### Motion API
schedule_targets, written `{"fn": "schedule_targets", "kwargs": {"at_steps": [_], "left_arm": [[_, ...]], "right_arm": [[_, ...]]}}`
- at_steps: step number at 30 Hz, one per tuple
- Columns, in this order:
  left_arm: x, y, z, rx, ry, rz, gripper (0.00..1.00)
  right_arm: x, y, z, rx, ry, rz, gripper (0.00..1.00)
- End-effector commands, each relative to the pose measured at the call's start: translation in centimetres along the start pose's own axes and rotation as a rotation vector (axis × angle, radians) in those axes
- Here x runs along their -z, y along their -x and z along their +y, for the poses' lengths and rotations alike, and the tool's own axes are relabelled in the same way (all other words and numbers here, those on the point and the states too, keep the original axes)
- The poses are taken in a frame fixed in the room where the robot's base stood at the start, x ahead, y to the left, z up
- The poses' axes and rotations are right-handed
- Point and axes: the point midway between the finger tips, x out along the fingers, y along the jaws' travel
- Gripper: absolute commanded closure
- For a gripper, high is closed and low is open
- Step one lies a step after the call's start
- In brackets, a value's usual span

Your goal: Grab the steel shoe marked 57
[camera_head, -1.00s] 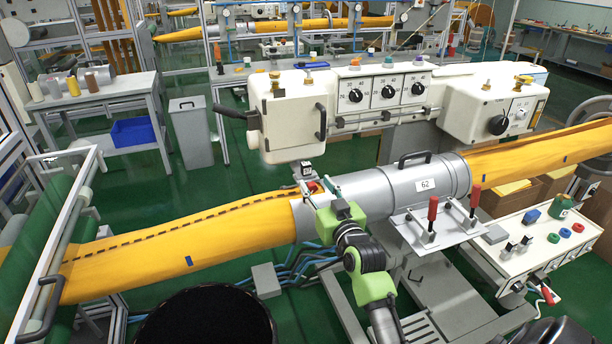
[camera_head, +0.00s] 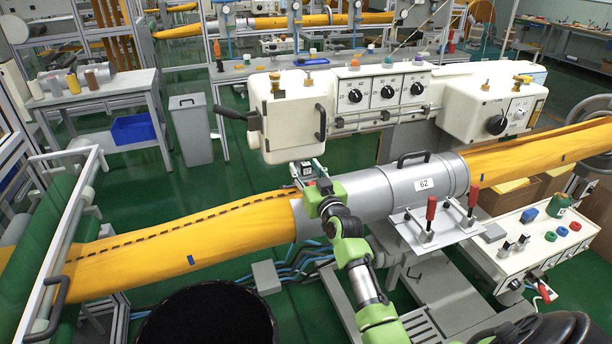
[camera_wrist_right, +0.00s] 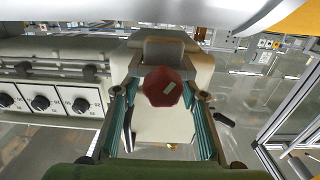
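My right gripper (camera_head: 308,178) is at the left end of a grey steel cylinder marked 62 (camera_head: 424,184), beside the yellow felt tube (camera_head: 190,246). In the right wrist view its teal fingers (camera_wrist_right: 161,92) are spread on both sides of a dark red octagonal piece (camera_wrist_right: 164,87) with a small pale label. This piece sits in front of a grey block (camera_wrist_right: 164,52); small gaps seem to show beside it. I see no readable 57 in either view, so I cannot tell whether this is the shoe. My left gripper is not in view.
A white machine head with dials (camera_head: 383,92) stands behind the cylinder. Red-handled clamps (camera_head: 431,215) stand on a plate at its front right. A control panel (camera_head: 540,243) is farther right. A grey bin (camera_head: 191,131) stands back left.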

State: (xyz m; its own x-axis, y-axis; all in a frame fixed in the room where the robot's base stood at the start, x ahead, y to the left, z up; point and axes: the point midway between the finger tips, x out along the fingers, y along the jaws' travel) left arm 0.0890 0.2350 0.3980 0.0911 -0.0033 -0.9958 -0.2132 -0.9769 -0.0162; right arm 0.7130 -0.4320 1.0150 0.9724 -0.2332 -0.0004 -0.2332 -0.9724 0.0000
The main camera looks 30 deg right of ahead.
Motion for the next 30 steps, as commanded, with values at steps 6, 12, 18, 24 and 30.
{"fn": "schedule_targets", "kwargs": {"at_steps": [6, 12, 18, 24, 30], "left_arm": [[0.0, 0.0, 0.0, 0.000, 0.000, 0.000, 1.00], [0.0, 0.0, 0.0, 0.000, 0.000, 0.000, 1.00], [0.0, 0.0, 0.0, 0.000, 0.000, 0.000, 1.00], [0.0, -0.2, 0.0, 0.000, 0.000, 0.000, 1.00], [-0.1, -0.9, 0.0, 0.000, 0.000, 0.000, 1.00]], "right_arm": [[0.0, 0.0, 0.0, 0.000, 0.000, 0.000, 0.74], [0.0, 0.0, 0.0, 0.000, 0.000, 0.000, 1.00], [0.1, 0.0, 0.0, 0.000, 0.000, 0.002, 1.00], [0.9, 0.0, 0.0, 0.000, 0.000, 0.005, 1.00], [3.5, 0.0, 0.0, -0.002, -0.001, 0.009, 1.00]]}}
